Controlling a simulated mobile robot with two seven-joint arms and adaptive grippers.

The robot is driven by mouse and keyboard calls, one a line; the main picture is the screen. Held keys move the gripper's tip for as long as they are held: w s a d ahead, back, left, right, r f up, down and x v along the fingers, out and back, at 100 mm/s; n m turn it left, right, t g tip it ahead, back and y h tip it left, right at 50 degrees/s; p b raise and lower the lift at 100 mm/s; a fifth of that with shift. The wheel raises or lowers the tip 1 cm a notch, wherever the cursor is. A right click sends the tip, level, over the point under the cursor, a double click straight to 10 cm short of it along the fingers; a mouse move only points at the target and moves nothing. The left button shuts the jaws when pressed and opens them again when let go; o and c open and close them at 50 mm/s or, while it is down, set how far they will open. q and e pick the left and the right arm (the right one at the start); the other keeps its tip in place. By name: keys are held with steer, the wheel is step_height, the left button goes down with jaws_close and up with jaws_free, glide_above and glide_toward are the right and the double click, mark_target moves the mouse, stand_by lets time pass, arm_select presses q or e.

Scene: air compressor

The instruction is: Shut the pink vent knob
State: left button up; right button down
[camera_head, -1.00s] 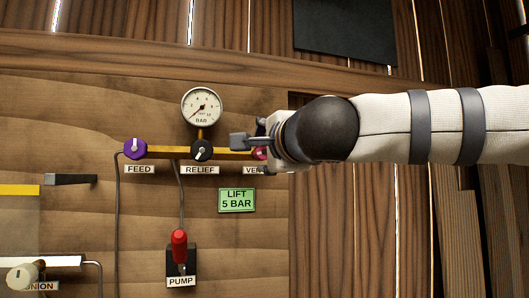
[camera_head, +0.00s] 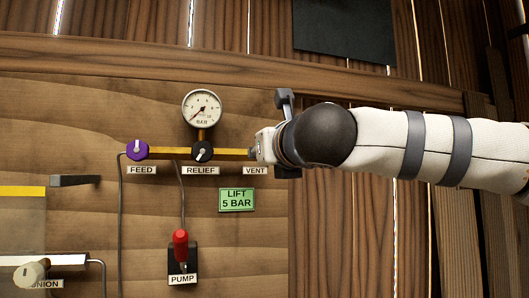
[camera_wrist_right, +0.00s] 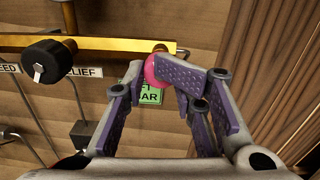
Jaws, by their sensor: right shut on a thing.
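The pink vent knob (camera_wrist_right: 154,69) shows in the right wrist view at the right end of the brass bar, between the purple-padded fingers of my right gripper (camera_wrist_right: 158,76). The gripper is shut on it. In the head view my right gripper (camera_head: 272,146) covers the knob, just above the VENT label (camera_head: 255,171). One dark finger part sticks up there. The knob's pointer is hidden, so its setting cannot be read. My left gripper is not in view.
On the brass bar (camera_head: 228,152) sit the purple FEED knob (camera_head: 137,149) and black RELIEF knob (camera_head: 202,151), left of the vent. A pressure gauge (camera_head: 202,108) is above. The red-handled PUMP (camera_head: 180,245) and green LIFT 5 BAR sign (camera_head: 237,200) are below.

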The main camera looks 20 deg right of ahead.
steer(key=m, duration=0.3)
steer(key=shift+d+r, duration=0.1)
steer(key=c, duration=1.6)
jaws_free()
steer(key=shift+m, duration=0.5)
steer(key=shift+o, duration=0.9)
steer(key=shift+w, duration=0.3)
steer(key=shift+s, duration=0.1)
steer(key=s, duration=0.6)
